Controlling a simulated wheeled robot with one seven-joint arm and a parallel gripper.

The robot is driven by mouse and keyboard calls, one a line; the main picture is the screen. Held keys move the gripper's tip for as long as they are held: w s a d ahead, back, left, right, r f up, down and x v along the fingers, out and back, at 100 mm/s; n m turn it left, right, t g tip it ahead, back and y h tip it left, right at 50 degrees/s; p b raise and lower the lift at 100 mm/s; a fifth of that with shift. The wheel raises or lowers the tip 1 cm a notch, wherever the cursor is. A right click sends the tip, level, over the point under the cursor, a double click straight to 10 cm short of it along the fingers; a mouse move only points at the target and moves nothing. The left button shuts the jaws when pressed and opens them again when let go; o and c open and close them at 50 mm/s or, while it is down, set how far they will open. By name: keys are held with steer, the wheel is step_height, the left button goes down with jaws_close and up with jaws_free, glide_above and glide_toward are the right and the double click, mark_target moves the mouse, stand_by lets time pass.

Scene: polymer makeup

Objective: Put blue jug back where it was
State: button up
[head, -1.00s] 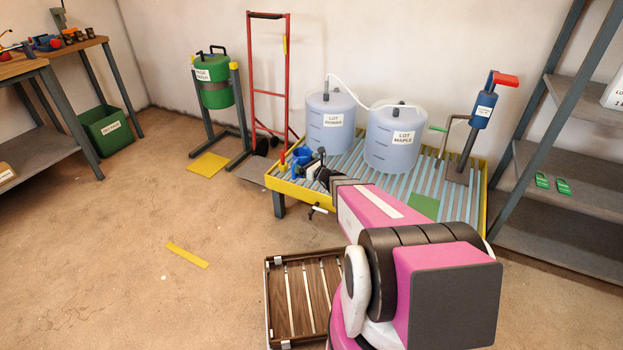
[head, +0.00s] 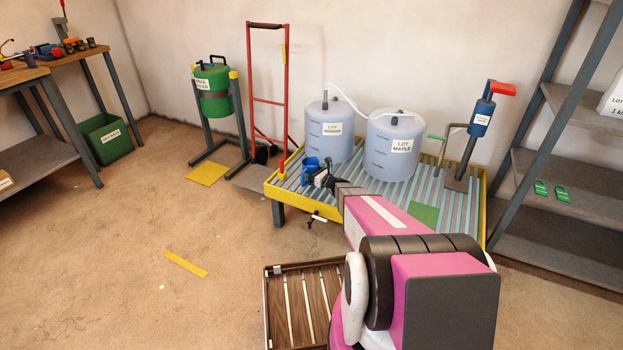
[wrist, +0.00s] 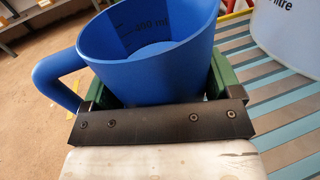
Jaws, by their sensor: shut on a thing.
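The blue jug (head: 310,168) is at the left end of the yellow-rimmed slatted stand (head: 345,212). In the wrist view the jug (wrist: 150,50) stands upright, its open top towards the camera, with a "400 ml" mark inside and its handle to the left. My gripper (head: 322,178) is shut on the jug, with a green finger on each side of its body. The jug's bottom is hidden, so I cannot tell whether it touches the slats.
Two drums, one labelled LOT MAPLE (head: 393,150) and another (head: 329,130), stand on the slats behind, joined by a white hose. A blue pump (head: 482,115) and a green square (head: 423,213) are at the right. A wooden crate (head: 268,310) lies on the floor in front.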

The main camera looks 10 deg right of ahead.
steer(key=shift+f, duration=1.55)
steer(key=shift+f, duration=0.1)
